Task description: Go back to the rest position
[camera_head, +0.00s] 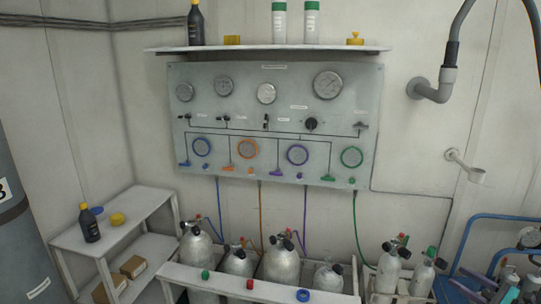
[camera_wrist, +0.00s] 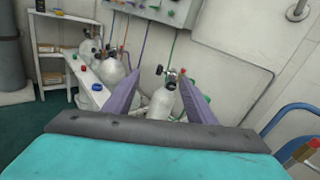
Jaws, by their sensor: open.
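My gripper (camera_wrist: 160,80) shows in the wrist view with its two purple fingers apart. No object is held between them. A grey cylinder with a black valve (camera_wrist: 163,99) shows beyond and between the fingers, and I cannot tell how far off it is. I cannot make out my gripper for certain in the head view. The air panel (camera_head: 270,92) hangs on the wall, with several round gauges on top and coloured knobs and levers below. Its lower edge also shows at the top of the wrist view (camera_wrist: 150,10).
Several grey cylinders (camera_head: 282,263) stand behind a white rack (camera_head: 230,283) under the panel. A white shelf (camera_head: 150,208) with a dark bottle (camera_head: 89,223) stands at left. Blue rails (camera_head: 492,218) stand at right. A wall shelf (camera_head: 265,49) carries bottles above the panel.

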